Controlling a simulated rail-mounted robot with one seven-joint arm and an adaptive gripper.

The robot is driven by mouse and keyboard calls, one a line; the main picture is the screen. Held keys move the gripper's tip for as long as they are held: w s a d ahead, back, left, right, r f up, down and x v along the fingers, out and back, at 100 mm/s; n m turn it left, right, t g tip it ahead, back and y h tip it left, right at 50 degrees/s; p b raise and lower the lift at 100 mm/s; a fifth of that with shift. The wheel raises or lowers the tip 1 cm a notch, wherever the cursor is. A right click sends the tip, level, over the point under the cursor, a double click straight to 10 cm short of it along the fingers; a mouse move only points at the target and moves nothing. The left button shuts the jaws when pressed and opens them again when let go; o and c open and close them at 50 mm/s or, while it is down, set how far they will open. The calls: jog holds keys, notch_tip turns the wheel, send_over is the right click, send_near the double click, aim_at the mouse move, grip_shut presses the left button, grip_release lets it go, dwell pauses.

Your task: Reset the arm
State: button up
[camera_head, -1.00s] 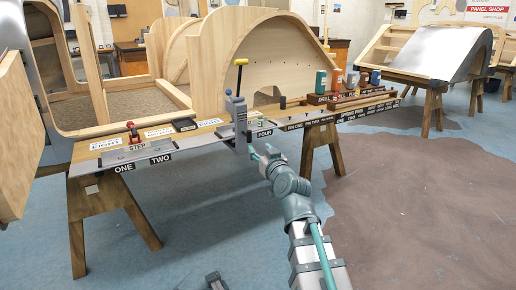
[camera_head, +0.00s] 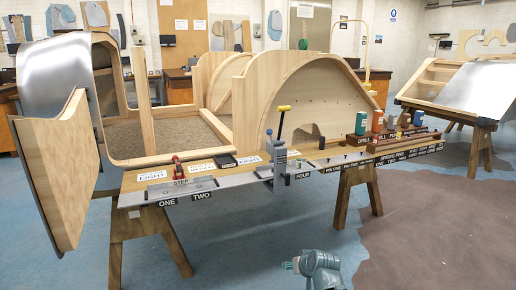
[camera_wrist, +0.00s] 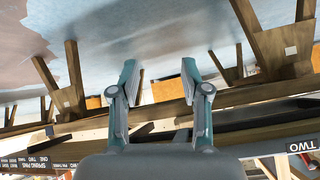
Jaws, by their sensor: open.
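My gripper (camera_wrist: 160,72) shows in the wrist view with its two teal-edged fingers spread apart and nothing between them. Beyond the fingers are blue floor, wooden trestle legs and the edge of a bench, seen upside down. In the head view, only a grey-teal part of my arm (camera_head: 322,268) shows at the bottom edge, below and apart from the bench. The fingers cannot be made out there.
A long labelled workbench (camera_head: 215,190) on trestles (camera_head: 150,230) crosses the middle, carrying a clamp-like tool (camera_head: 279,165), a red-handled tool (camera_head: 178,168) and a wooden rack (camera_head: 385,135). Large wooden bodyframes (camera_head: 310,95) stand behind. A metal-covered frame (camera_head: 460,85) is at right. The front floor is clear.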

jog(key=s+d+f+g+h+p, duration=0.1)
jog(key=s+f+g+p, duration=0.2)
jog(key=s+f+p, duration=0.3)
jog(key=s+d+f+m+g+p, duration=0.1)
jog(key=s+f+g+p, duration=0.2)
jog(key=s, duration=0.6)
jog(key=s+d+f+g+h+p, duration=0.1)
jog(key=s+f+g+p, duration=0.2)
jog(key=s+f+p, duration=0.3)
jog(key=s+r+g+p, duration=0.2)
jog(key=s+p, duration=0.5)
jog(key=s, duration=0.6)
jog(key=s+d+r+g+h+p, duration=0.1)
jog(key=s+r+g+p, duration=0.2)
jog(key=s+p, duration=0.5)
jog(key=s+g, duration=0.1)
jog(key=s, duration=0.5)
jog(key=shift+d, duration=0.2)
jog(key=shift+w, duration=0.1)
